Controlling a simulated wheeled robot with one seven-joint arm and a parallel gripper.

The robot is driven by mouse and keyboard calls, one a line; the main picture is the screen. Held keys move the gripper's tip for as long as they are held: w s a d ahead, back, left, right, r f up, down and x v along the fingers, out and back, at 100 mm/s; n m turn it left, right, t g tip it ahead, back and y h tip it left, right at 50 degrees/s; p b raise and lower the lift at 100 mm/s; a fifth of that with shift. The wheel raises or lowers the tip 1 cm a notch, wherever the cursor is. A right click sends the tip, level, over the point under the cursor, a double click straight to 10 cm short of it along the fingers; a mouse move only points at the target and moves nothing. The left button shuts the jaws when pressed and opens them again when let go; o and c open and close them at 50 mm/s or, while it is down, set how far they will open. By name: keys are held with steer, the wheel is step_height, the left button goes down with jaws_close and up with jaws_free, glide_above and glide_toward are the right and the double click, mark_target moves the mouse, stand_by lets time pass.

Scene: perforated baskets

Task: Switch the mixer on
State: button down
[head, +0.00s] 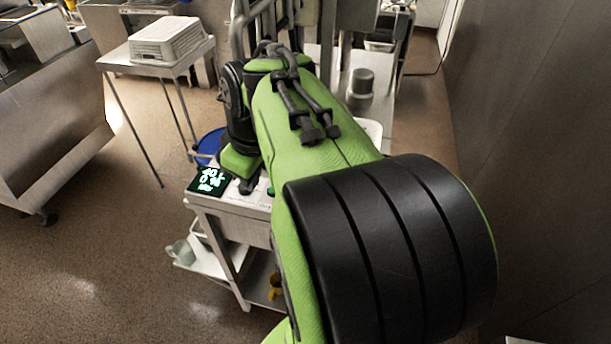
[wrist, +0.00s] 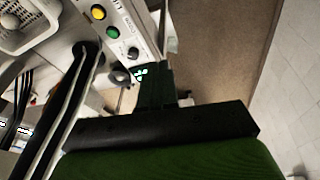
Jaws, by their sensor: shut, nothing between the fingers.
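The mixer's pale control panel shows in the wrist view (wrist: 122,15), with a yellow button (wrist: 98,12), a green button (wrist: 113,32) and a dark knob (wrist: 133,53) in a row. In the head view a black display with glowing figures (head: 209,180) sits at the near left corner of the metal stand. My gripper (wrist: 154,72) is shut and empty, its fingertips beside the knob end of the panel and over the glowing display. I cannot tell whether they touch anything.
A white perforated basket (head: 166,40) sits on a metal side table at the back left. A blue round thing (head: 209,145) is behind the stand. A pale mug (head: 180,252) and a yellow mug (head: 276,287) are on the lower shelf.

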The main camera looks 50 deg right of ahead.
steer(key=s+d+f+n+y, duration=0.1)
steer(key=s+d+f, duration=0.1)
steer(key=d, duration=0.8)
steer(key=s+d+f+n, duration=0.1)
steer(key=s+d+f, duration=0.1)
steer(key=d, duration=0.8)
steer(key=shift+s+d+f+y, duration=0.25)
steer(key=shift+f+y, duration=0.15)
steer(key=shift+f, duration=0.15)
steer(key=shift+w, duration=0.1)
steer(key=b+x, duration=0.1)
steer(key=x, duration=0.7)
steer(key=b+x, duration=0.1)
steer(key=x, duration=0.3)
steer(key=shift+s+d+f+b, duration=0.15)
steer(key=shift+s+f+b, duration=0.15)
steer(key=shift+f, duration=0.15)
steer(key=shift+r, duration=0.2)
steer(key=shift+s+a+r, duration=0.1)
steer(key=shift+a+r, duration=0.05)
steer(key=shift+a, duration=0.2)
steer(key=shift+s+a+r, duration=0.1)
steer(key=shift+s+a, duration=0.05)
steer(key=shift+a, duration=0.25)
steer(key=shift+r, duration=0.1)
